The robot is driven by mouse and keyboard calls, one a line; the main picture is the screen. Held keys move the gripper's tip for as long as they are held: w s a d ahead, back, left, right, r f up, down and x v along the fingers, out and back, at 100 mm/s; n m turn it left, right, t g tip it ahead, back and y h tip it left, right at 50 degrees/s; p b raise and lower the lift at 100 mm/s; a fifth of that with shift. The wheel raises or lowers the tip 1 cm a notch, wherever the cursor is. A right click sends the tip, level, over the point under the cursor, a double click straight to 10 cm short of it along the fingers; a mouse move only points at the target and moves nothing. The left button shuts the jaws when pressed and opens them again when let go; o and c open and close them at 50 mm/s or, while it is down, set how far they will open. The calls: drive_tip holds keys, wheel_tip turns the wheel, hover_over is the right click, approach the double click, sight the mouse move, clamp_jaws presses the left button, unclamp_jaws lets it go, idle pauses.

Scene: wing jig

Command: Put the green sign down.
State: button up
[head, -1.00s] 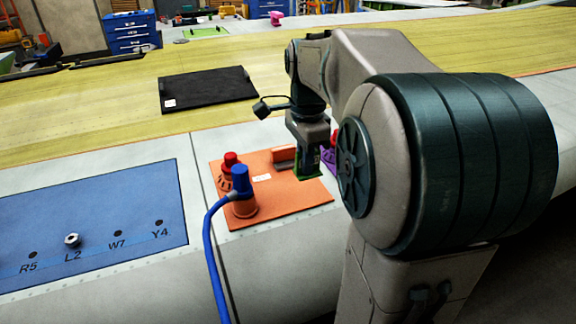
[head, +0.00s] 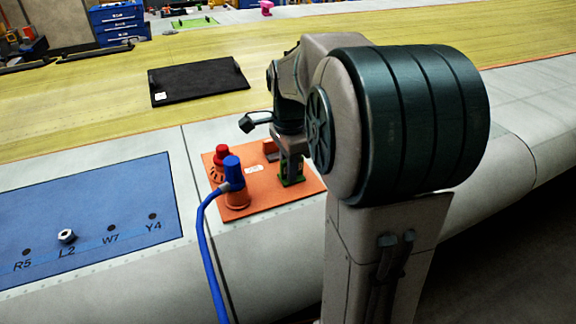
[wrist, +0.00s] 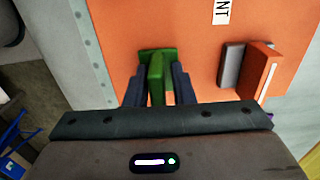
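The green sign (wrist: 156,78) sits between the two fingers of my gripper (wrist: 158,88) in the wrist view. A strip of orange shows between the sign and the right finger, so the fingers look open around it. In the head view the green sign (head: 291,180) is at the lower end of my gripper (head: 291,168), at the surface of the orange mat (head: 255,205), near its right side. It looks upright with its foot on the mat; the exact contact is too small to tell.
A blue plug (head: 233,172) with a blue hose and a red-topped plug (head: 220,155) stand left of my gripper on the mat. An orange block (wrist: 258,75) is close by. A blue panel (head: 90,225) lies left; a black mat (head: 200,82) lies behind.

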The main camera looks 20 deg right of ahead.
drive_tip(key=shift+o, duration=0.2)
wheel_tip(320, 180, up, 12)
idle(0.6)
drive_tip(key=shift+r, duration=0.1)
